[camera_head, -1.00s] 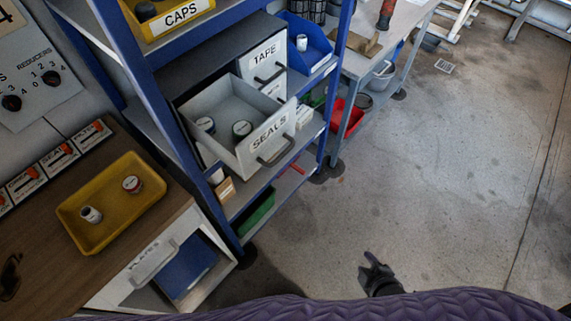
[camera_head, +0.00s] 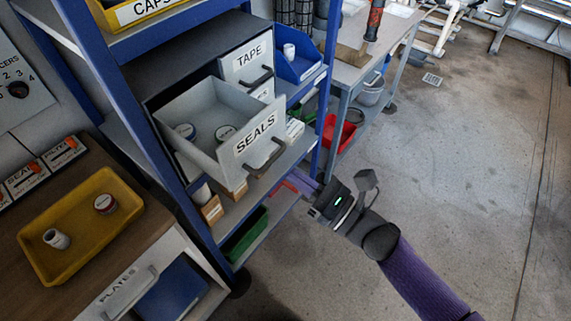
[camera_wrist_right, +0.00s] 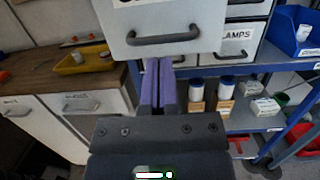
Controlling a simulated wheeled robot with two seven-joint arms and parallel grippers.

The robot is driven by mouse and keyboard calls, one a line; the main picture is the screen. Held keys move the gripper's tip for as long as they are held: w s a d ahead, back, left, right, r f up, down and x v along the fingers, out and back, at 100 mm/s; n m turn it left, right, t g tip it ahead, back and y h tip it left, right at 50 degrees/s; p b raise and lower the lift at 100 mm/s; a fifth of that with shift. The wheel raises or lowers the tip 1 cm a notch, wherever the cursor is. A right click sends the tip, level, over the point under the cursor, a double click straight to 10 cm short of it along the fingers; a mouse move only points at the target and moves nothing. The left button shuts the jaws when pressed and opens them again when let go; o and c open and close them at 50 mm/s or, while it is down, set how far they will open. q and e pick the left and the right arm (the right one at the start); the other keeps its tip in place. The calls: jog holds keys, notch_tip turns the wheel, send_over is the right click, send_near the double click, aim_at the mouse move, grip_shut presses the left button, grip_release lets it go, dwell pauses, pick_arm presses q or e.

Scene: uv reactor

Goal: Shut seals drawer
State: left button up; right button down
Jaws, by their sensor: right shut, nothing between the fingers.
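The seals drawer (camera_head: 208,146) is pulled out of its cabinet on the blue shelf in the head view. It holds round tins (camera_head: 225,133). Its dark handle (camera_head: 266,158) is on the labelled front. In the right wrist view the handle (camera_wrist_right: 163,38) and the lower part of the drawer front (camera_wrist_right: 205,20) show at the top. My right gripper (camera_head: 306,184) is shut and empty, in front of and below the drawer front, apart from the handle as far as I can see. Its purple fingers (camera_wrist_right: 159,85) are together under the handle in the wrist view. My left gripper is not in view.
Blue shelf posts (camera_head: 323,90) flank the drawer. A yellow tray (camera_head: 80,227) lies on the wooden bench, above the plates drawer (camera_head: 150,295). The floor (camera_head: 460,170) at right is clear.

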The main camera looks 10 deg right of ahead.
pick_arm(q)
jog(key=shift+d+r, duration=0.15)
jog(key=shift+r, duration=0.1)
pick_arm(e)
jog(key=x, duration=0.3)
jog(key=shift+w+a, duration=0.1)
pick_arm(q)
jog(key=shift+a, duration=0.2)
